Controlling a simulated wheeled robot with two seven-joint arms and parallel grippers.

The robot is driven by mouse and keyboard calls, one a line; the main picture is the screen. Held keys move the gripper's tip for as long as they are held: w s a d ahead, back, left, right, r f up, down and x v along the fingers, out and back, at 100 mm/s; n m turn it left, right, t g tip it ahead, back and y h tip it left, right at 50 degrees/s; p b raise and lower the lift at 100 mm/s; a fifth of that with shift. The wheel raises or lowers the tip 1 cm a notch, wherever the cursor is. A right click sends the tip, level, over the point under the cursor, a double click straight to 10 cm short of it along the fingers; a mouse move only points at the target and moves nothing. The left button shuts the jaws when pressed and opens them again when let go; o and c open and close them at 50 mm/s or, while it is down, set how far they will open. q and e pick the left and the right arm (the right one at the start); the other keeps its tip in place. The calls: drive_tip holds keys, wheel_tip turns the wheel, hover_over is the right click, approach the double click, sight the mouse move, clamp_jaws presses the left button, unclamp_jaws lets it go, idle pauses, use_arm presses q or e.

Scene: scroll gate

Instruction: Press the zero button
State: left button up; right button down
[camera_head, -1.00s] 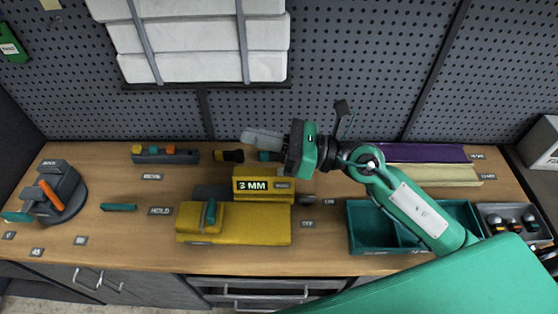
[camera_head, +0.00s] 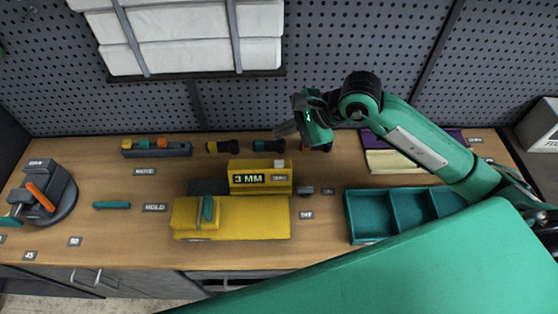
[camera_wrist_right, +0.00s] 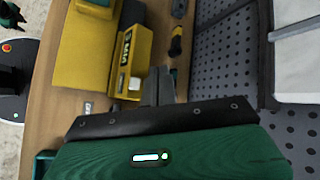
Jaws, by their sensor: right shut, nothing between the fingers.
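A yellow gauge (camera_head: 190,218) with a raised display box (camera_head: 260,188) reading "3 MM" stands mid-bench. A small pale button (camera_head: 279,163) sits on the top right of the box, above a small label too blurred to read surely. My right gripper (camera_head: 284,131) is shut and empty, above and behind the box, apart from the button. In the right wrist view the shut fingers (camera_wrist_right: 159,88) show beside the pale button (camera_wrist_right: 135,83), with the display box (camera_wrist_right: 129,58) beyond.
A teal divided tray (camera_head: 375,237) is right of the gauge. Black-and-yellow (camera_head: 222,147) and black-and-teal (camera_head: 268,146) cylinders lie behind it. A rotary fixture with an orange handle (camera_head: 40,196) stands at the left.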

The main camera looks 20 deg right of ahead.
drive_tip(key=b, duration=0.4)
hover_over(284, 163)
wheel_tip(284, 163, down, 8)
drive_tip(key=shift+r, duration=0.2)
drive_tip(key=shift+f+b, duration=0.6)
drive_tip(key=shift+b, duration=0.2)
idle(1.1)
drive_tip(key=shift+f+b, duration=0.35)
drive_tip(key=shift+b, duration=0.4)
drive_tip(key=shift+f+b, duration=0.55)
drive_tip(key=shift+b, duration=0.2)
idle(0.5)
idle(0.3)
drive_tip(key=shift+r+p, duration=0.3)
drive_tip(key=shift+r, duration=0.65)
drive_tip(key=shift+r, duration=0.1)
